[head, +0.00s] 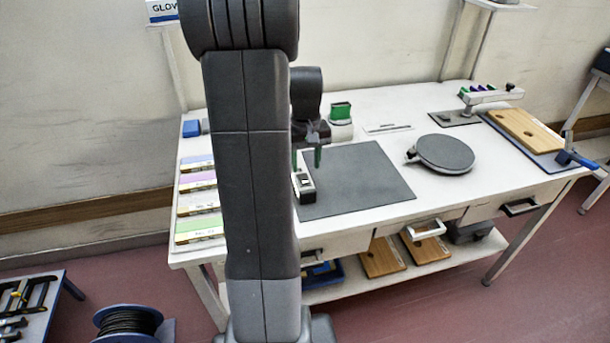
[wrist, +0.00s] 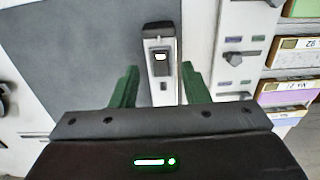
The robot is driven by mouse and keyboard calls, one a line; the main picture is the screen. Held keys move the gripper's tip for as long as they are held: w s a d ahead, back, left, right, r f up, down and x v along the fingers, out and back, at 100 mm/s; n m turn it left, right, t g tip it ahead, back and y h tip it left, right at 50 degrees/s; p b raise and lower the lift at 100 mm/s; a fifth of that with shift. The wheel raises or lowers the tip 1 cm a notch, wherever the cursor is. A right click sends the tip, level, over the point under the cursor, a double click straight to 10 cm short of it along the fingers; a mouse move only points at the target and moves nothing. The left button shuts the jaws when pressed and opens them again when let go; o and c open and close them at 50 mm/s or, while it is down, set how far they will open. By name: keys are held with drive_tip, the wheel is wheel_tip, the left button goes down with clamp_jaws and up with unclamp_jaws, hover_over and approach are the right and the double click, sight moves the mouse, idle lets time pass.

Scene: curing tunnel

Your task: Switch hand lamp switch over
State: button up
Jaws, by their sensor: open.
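The hand lamp (head: 304,187) is a small white block with dark parts, lying at the left edge of the dark grey mat on the bench. In the wrist view the lamp (wrist: 150,84) has a dark top end and a dark switch (wrist: 161,67) with a bright white patch on its face. My gripper (head: 306,158) has green fingers and is over the lamp's far end in the head view. In the wrist view my gripper (wrist: 160,78) is open, one finger on each side of the lamp, with gaps visible. Contact cannot be told.
The dark mat (head: 360,185) is otherwise bare. A round grey turntable (head: 445,153) stands right of it. Boxes with coloured tops (head: 198,200) line the bench's left end. A green-topped container (head: 341,113) stands behind the mat. My arm hides part of the bench.

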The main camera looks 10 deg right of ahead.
sight(306, 183)
drive_tip(key=shift+f, duration=2.75)
